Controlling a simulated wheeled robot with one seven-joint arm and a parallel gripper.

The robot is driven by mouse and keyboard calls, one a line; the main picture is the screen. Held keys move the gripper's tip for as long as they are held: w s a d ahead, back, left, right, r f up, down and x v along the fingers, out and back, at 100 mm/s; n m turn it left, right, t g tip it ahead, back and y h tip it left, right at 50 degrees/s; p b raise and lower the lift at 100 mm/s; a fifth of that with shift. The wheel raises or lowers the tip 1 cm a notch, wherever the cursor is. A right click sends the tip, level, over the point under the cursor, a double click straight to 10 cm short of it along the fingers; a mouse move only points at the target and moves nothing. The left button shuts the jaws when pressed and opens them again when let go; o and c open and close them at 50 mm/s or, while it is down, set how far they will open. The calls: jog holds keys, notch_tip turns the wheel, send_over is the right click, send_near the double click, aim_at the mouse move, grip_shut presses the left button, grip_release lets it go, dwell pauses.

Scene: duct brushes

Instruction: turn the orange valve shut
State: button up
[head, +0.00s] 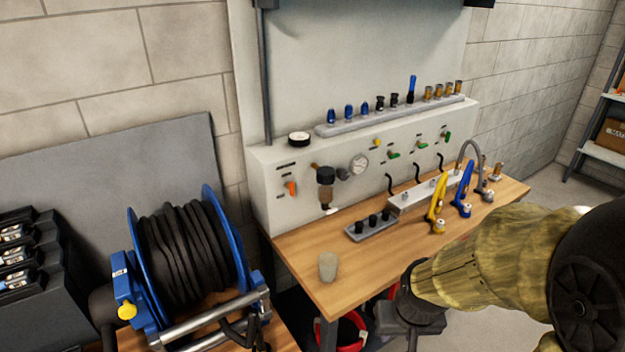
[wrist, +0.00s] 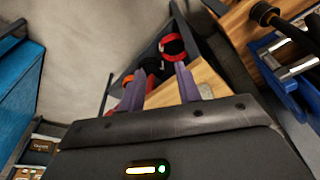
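The orange valve (head: 291,189) is a small orange lever, roughly upright, on the left end of the grey panel's front face behind the workbench. It is not visible in the wrist view. My gripper (wrist: 157,80) shows in the wrist view with its two purple-grey fingers well apart and nothing gripped between them. In the head view the dark body of my gripper is low, in front of the bench's front edge, well to the right of the valve and nearer the camera. Its fingertips are not clear there.
The wooden bench (head: 310,272) holds a grey cup (head: 328,266), a black-peg block (head: 372,229) and yellow (head: 437,211) and blue (head: 462,190) levers. A filter unit (head: 326,188) juts out just right of the valve. A blue hose reel (head: 180,260) stands left. Red rings lie below the bench.

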jog(key=shift+w, duration=0.3)
jog(key=shift+s, duration=0.15)
jog(key=w+a+f+n+t+y+b, duration=0.1)
jog(key=w+t, duration=0.2)
jog(key=w, duration=0.7)
jog(key=w+a+f+n+t+b, duration=0.1)
jog(key=w+a+n+t, duration=0.15)
jog(key=w, duration=0.65)
jog(key=w+a+r+n+t+y+b, duration=0.1)
jog(key=w+a+t+y, duration=0.6)
jog(key=w, duration=0.7)
jog(key=shift+a+r+n+y+b, duration=0.4)
jog(key=shift+a+n+y+b, duration=0.3)
jog(key=shift+a+n+y, duration=0.6)
jog(key=shift+a+h, duration=0.2)
jog(key=shift+h, duration=0.1)
